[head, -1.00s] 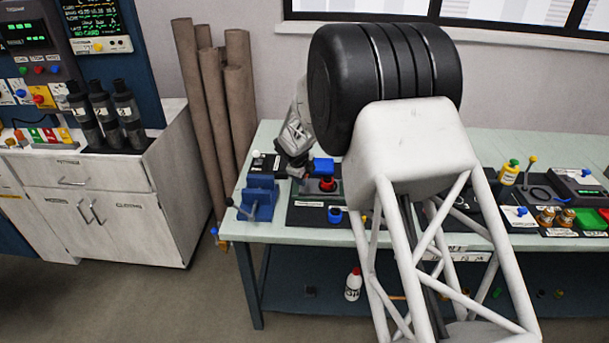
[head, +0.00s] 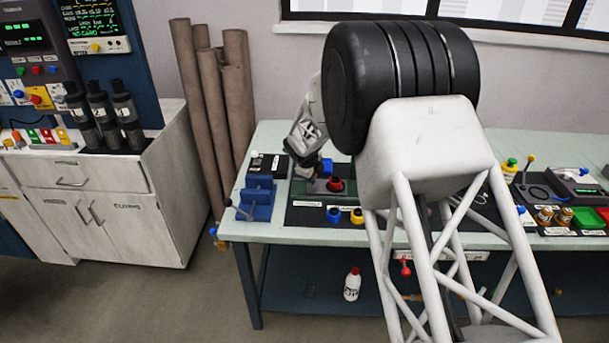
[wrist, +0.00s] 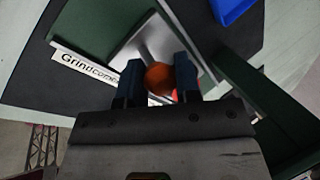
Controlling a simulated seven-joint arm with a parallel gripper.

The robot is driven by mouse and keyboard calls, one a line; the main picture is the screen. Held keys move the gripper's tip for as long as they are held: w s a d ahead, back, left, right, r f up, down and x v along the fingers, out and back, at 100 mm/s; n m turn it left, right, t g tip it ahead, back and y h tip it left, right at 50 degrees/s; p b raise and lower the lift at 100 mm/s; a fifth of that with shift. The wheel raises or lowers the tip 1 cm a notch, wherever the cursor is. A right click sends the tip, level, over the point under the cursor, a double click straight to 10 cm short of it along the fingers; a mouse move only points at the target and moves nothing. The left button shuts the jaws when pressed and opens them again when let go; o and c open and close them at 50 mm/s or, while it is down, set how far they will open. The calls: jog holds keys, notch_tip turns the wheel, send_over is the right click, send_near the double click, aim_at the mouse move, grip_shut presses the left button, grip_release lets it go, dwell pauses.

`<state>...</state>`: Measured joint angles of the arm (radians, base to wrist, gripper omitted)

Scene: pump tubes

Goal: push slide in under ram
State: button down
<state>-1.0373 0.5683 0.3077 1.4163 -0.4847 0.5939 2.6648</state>
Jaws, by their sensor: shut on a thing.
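My gripper (wrist: 158,82) is low over the green fixture (head: 315,187) on the bench, left of centre in the head view. In the wrist view its two dark blue fingers are shut on an orange ball knob (wrist: 158,77). A grey metal piece (wrist: 150,42), which looks like the slide, lies just beyond the knob between dark green parts. A red round part (head: 335,184) stands at the right of the fixture in the head view. I cannot make out the ram clearly, and my arm hides part of the fixture.
A blue vise (head: 257,198) stands left of the fixture. Blue (head: 333,215) and yellow (head: 357,216) round parts are in front of it. In the wrist view a green bar (wrist: 260,105) runs along the right and a blue tray-like part (wrist: 232,8) is at the top.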

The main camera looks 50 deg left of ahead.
aim_at(337, 177)
jog(key=w+d, duration=0.6)
jog(key=shift+w+d, duration=0.1)
jog(key=c, duration=0.8)
grip_release()
jog(key=shift+r, duration=0.1)
jog(key=shift+v, duration=3.85)
